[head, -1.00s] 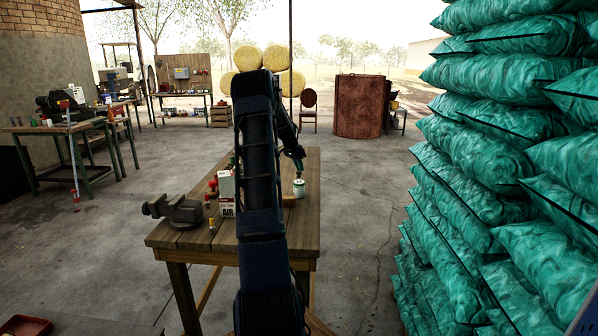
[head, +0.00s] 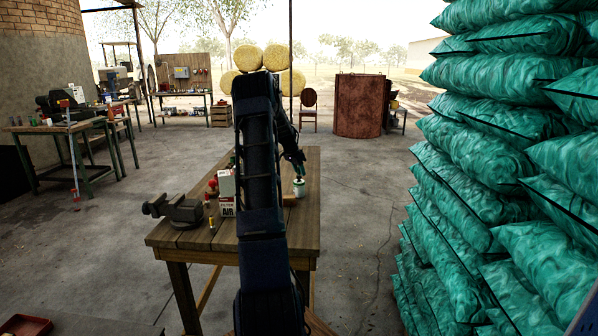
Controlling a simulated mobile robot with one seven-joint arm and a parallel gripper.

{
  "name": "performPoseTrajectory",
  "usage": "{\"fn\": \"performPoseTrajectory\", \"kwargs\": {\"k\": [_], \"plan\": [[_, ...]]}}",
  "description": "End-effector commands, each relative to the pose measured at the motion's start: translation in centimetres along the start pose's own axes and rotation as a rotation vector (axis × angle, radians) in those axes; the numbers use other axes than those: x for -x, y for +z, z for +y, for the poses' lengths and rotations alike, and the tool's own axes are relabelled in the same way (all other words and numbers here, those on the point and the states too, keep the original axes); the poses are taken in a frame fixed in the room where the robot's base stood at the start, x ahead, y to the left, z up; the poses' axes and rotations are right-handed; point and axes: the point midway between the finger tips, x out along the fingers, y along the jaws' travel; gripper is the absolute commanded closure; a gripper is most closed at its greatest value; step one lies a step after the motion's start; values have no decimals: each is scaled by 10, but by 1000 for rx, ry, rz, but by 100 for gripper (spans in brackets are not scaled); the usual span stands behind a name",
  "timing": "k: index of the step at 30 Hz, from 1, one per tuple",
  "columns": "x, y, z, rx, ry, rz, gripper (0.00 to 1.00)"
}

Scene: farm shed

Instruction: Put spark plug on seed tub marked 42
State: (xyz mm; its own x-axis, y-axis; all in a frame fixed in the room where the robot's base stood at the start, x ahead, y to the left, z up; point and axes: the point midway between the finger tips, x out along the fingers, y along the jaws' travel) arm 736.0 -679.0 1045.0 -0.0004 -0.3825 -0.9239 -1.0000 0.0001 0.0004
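A small pale tub with a green band (head: 299,188) stands near the right edge of the wooden table. Its marking is too small to read. My gripper (head: 299,174) is at the end of my arm, pointing down right above the tub's top. The fingertips are too small to show whether they are open or shut. A spark plug cannot be made out, at the gripper or on the tub. My arm hides the middle of the table.
The wooden table (head: 190,240) carries a vise (head: 180,209), an air filter box (head: 227,190) and small bottles on its left side. Stacked green sacks (head: 500,150) rise close on the right. Concrete floor lies clear between table and sacks.

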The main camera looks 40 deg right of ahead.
Motion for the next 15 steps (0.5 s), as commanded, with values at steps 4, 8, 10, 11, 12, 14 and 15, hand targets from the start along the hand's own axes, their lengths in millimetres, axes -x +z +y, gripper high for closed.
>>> {"fn": "performPoseTrajectory", "kwargs": {"k": [4, 8, 10, 11, 12, 14, 15], "plan": [[13, -1, -1, 0, -2, 2, 64], [35, -1, 0, -1, -3, 2, 64], [49, -1, -1, -1, -3, 2, 64], [55, -1, -1, 0, -3, 2, 64], [63, -1, -1, -1, -3, 2, 64], [75, -1, 0, -1, -3, 1, 64], [82, -1, -1, 0, -3, 2, 64]]}}
